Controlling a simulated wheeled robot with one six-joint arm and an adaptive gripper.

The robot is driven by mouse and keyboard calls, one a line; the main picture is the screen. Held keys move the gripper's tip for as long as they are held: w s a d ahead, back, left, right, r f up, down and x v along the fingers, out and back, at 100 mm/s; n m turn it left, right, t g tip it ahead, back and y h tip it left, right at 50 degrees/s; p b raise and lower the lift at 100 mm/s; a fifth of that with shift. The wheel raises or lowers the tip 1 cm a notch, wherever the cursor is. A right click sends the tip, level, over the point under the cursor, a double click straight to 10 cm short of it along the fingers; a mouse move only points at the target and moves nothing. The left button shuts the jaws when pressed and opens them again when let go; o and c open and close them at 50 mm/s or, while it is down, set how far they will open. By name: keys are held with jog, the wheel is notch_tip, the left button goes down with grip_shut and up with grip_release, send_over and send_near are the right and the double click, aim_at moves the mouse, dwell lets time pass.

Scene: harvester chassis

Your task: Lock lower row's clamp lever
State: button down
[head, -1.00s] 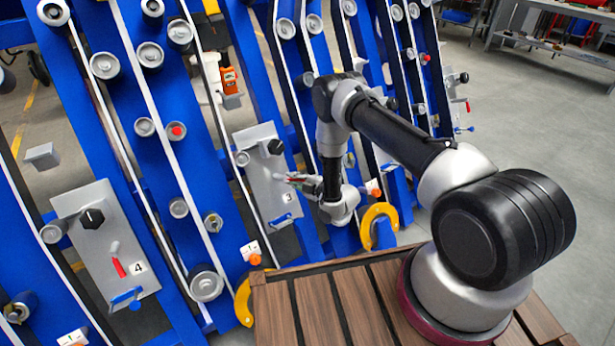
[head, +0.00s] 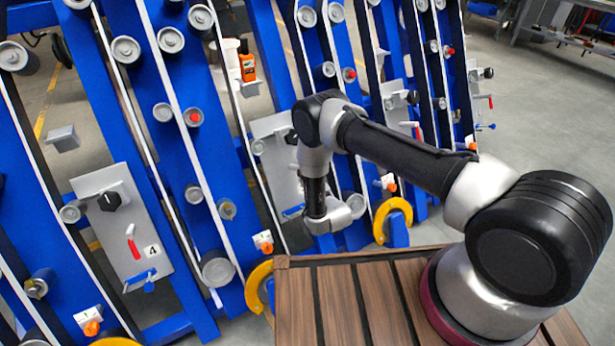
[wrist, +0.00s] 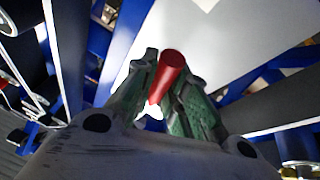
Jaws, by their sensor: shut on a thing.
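A red lever handle (wrist: 167,72) sits between the two green-padded fingers of my gripper (wrist: 165,80) in the wrist view, with its round end toward the camera. The fingers are closed against its sides. A pale plate (wrist: 235,45) lies beyond it. In the head view my wrist is in front of the middle grey panel (head: 272,128), and it hides the fingers, the lever and much of that panel. I cannot tell the lever's angle from the head view.
Another grey panel (head: 118,205), marked 4, stands at the left with a black knob, a red lever (head: 132,246) and a blue handle (head: 138,277). Blue slanted beams with rollers surround the panels. Yellow curved parts (head: 393,212) lie close to my wooden-topped base.

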jog(key=shift+s+a+f+m+h, duration=0.1)
jog(key=shift+m+h, duration=0.15)
jog(key=shift+m, duration=0.35)
jog(key=shift+s+a+m+h, duration=0.1)
jog(key=shift+a+m+h, duration=0.1)
jog(key=shift+m, duration=0.4)
jog(key=shift+s+a+f+m+h, duration=0.1)
jog(key=shift+m+h, duration=0.15)
jog(key=shift+m, duration=0.35)
jog(key=c, duration=1.4)
grip_release()
jog(key=shift+r, duration=0.1)
jog(key=v, duration=1.2)
